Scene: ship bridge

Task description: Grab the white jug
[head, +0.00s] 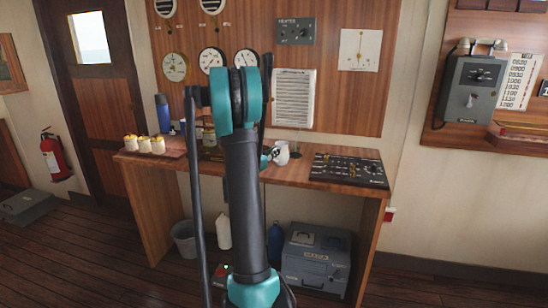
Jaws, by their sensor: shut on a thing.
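The white jug (282,153) is at the desk top, just right of my arm, near the middle of the desk. My gripper (272,154) is at the jug's left side, shut on it. My own arm rises in front and hides most of the gripper and part of the jug's left side. I cannot tell whether the jug's base touches the desk.
The wooden desk (318,174) carries a black control panel (349,170) right of the jug and several cream-coloured pots (145,145) with a blue flask (163,113) at the left. Below stand a white bottle (223,230), a grey toolbox (316,258) and a bucket (184,239).

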